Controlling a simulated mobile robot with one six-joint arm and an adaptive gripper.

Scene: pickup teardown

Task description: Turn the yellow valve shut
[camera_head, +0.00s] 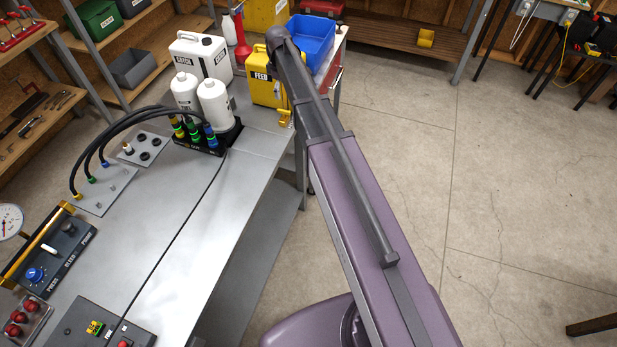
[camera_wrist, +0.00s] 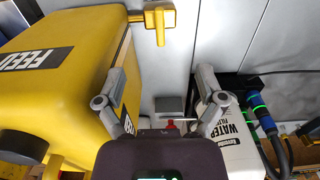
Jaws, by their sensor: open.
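The yellow valve (camera_head: 285,118) is a small tap low on the front of the yellow FEED container (camera_head: 262,88), near the bench's right edge. In the wrist view the valve (camera_wrist: 160,18) shows at the top middle, with a flat yellow handle and a short stem. The FEED container (camera_wrist: 60,75) fills the left of that view. My gripper (camera_wrist: 160,75) is open and empty. Its fingers point toward the valve but stay apart from it, with the left finger close to the container's side. In the head view my arm hides the gripper.
A white WATER FILTER bottle (camera_wrist: 240,140) stands close to my right finger. White bottles (camera_head: 214,105), a white jug (camera_head: 200,55) and a hose manifold (camera_head: 196,140) stand left of the container. A blue bin (camera_head: 312,40) is behind. The floor to the right is clear.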

